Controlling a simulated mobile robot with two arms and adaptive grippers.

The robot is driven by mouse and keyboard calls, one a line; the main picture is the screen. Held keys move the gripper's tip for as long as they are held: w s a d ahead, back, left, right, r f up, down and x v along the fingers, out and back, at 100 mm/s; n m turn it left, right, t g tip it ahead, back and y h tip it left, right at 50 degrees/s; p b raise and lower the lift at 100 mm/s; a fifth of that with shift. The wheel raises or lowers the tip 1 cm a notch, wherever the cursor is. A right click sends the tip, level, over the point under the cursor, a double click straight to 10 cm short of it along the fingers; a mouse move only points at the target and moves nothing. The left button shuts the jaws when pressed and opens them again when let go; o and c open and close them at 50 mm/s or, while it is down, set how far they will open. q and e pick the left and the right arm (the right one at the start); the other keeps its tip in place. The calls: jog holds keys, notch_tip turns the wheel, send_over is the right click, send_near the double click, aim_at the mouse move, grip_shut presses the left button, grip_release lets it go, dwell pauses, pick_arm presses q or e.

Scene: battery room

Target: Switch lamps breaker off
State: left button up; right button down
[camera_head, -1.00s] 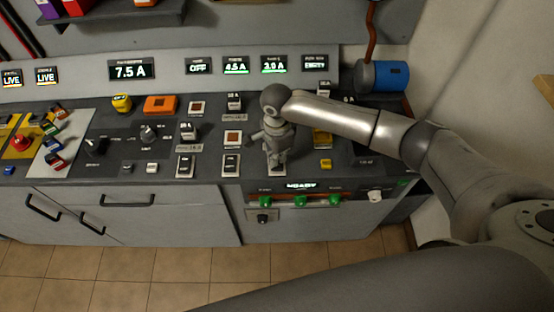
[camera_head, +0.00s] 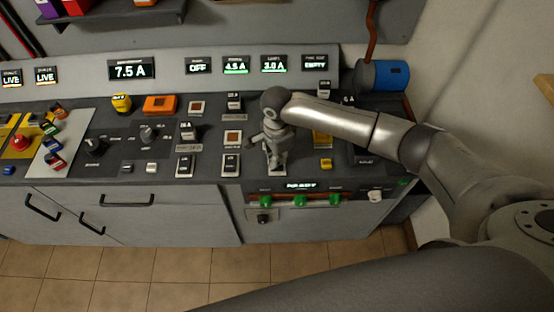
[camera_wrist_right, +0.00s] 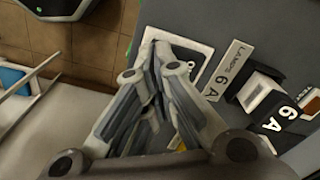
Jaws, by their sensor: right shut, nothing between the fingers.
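The lamps breaker is mostly hidden by my right gripper (camera_head: 278,160) in the head view. In the right wrist view, a pale-framed plate (camera_wrist_right: 193,47) lies under the fingertips, beside a label (camera_wrist_right: 225,72) reading "LAMPS 6 A". My right gripper (camera_wrist_right: 155,62) is shut and empty, pointing down at this plate. Whether the fingers touch the breaker, and how its toggle stands, I cannot tell. The lamps display (camera_head: 274,64) reads 3.0 A in the head view. My left gripper is not in view.
Another black breaker marked "6 A" (camera_wrist_right: 272,108) stands near the label. More breakers (camera_head: 230,164) stand left of my right gripper. A yellow button (camera_head: 326,163) is to its right, and green knobs (camera_head: 299,200) are on the front below. A blue cylinder (camera_head: 383,75) is at the back right.

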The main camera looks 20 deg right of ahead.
jog(key=shift+f, duration=0.85)
jog(key=shift+s, duration=0.1)
notch_tip(320, 180, up, 5)
jog(key=p, duration=0.5)
jog(key=shift+p, duration=0.4)
jog(key=shift+r+p, duration=0.8)
jog(key=shift+r, duration=0.25)
